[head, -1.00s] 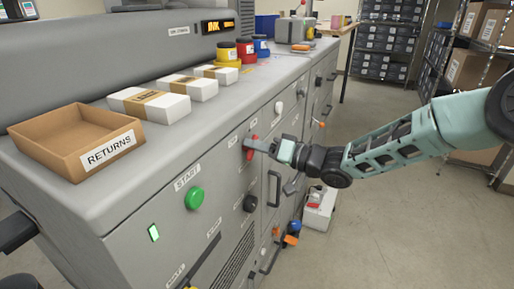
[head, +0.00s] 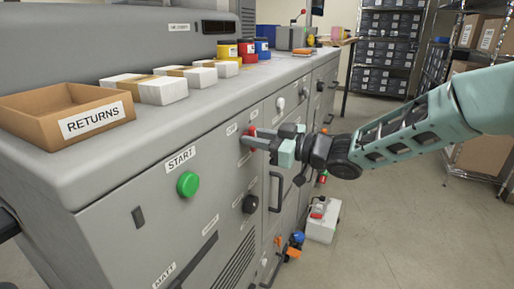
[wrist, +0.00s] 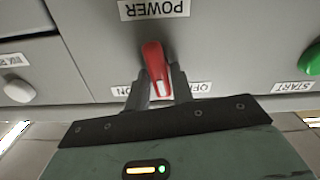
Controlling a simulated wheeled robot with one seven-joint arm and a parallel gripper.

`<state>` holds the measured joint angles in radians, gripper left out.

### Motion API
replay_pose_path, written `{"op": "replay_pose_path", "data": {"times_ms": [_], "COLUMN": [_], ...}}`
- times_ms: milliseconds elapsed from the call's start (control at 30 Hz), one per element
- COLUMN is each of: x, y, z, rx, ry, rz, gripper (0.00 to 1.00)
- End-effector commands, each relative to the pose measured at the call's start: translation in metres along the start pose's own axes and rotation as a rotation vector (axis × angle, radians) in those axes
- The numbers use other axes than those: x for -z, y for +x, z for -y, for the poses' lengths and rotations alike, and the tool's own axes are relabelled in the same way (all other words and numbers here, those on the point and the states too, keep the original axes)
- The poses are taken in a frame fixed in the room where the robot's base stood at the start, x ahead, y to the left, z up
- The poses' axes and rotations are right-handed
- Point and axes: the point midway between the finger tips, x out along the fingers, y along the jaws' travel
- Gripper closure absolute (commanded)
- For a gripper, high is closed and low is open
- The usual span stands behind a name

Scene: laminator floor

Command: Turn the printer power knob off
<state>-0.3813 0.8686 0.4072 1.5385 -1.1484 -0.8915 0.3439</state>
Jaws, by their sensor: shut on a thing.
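The red power knob (wrist: 152,58) sits on the grey machine front by the upside-down POWER label (wrist: 153,8) in the wrist view. Its white pointer mark faces down in that picture, slightly right. My gripper (wrist: 160,84) has its two fingers on either side of the knob's handle and is shut on it. A small label (wrist: 201,88) beside the right finger seems to read OFF; another label (wrist: 120,90) by the left finger is partly hidden. In the head view the knob (head: 251,130) is mostly covered by my gripper (head: 252,138). The indicator window (head: 138,216) on the panel is dark.
A green START button (head: 188,184) is left of the knob, and a black knob (head: 250,204) is below it. A door handle (head: 275,192) is close below my gripper. The RETURNS tray (head: 35,124) is on top.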

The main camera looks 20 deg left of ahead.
Motion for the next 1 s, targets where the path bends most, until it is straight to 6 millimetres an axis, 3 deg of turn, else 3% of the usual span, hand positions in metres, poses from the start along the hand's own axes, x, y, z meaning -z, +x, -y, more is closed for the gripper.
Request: {"op": "replay_pose_path", "data": {"times_ms": [500, 1000], "x": [-0.0053, -0.0035], "y": [-0.0004, -0.0008], "z": [0.0041, 0.0043], "rx": [0.001, 0.001], "ry": [-0.449, -0.630], "rz": [0.001, 0.003], "gripper": [0.99, 0.99]}}
